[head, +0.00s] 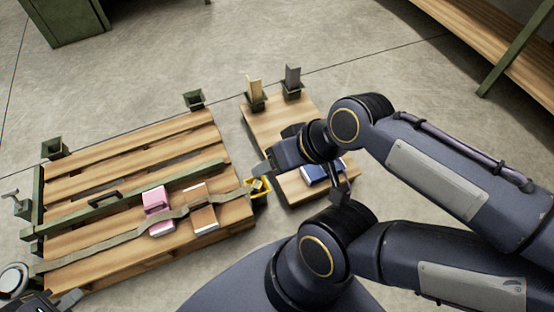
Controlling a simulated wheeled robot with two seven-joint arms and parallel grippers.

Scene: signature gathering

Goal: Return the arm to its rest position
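My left gripper (66,299) shows only in part at the bottom left corner, beside the near left corner of a wooden pallet; most of it is cut off by the frame. Whether it is open or shut does not show. My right arm comes in from the right and bends across the right half of the view. Its gripper (264,168) points left, above the gap between the pallet and a smaller wooden platform. I see it edge-on, so its opening cannot be told.
The pallet (85,188) bears a pink object (156,198), a brown-and-white object (201,217) and a strap. The smaller platform (262,125) bears a blue book-like object (314,174) and two upright holders.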

